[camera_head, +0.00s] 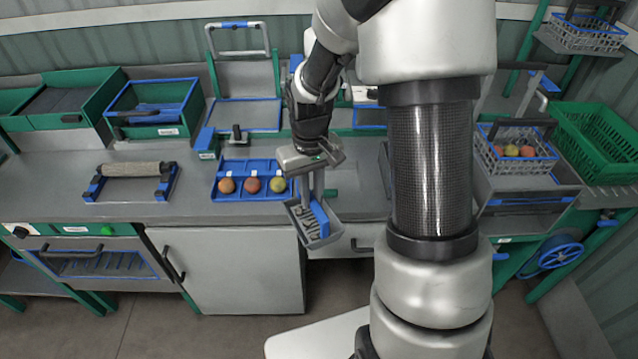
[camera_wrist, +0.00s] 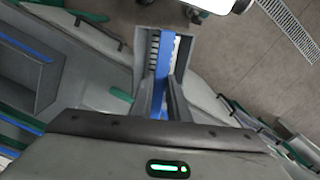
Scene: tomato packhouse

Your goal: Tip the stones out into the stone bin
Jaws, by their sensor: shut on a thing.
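My gripper (camera_head: 312,190) points down in front of the counter's front edge and is shut on the blue handle of a small grey tray (camera_head: 322,241). The tray hangs tilted, apart from the counter. Small grey shapes show in it beside the handle; I cannot tell whether they are stones. In the wrist view, the two fingers (camera_wrist: 164,100) close on the blue handle, and the grey tray (camera_wrist: 142,58) reaches forward over the floor. I cannot tell which container is the stone bin.
A blue tray (camera_head: 240,168) with three tomatoes lies left of my gripper. A roller stand (camera_head: 130,182) is farther left. A green-and-blue box (camera_head: 155,130) stands behind. A grey crate (camera_head: 518,165) with tomatoes and a green crate (camera_head: 598,135) are at the right.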

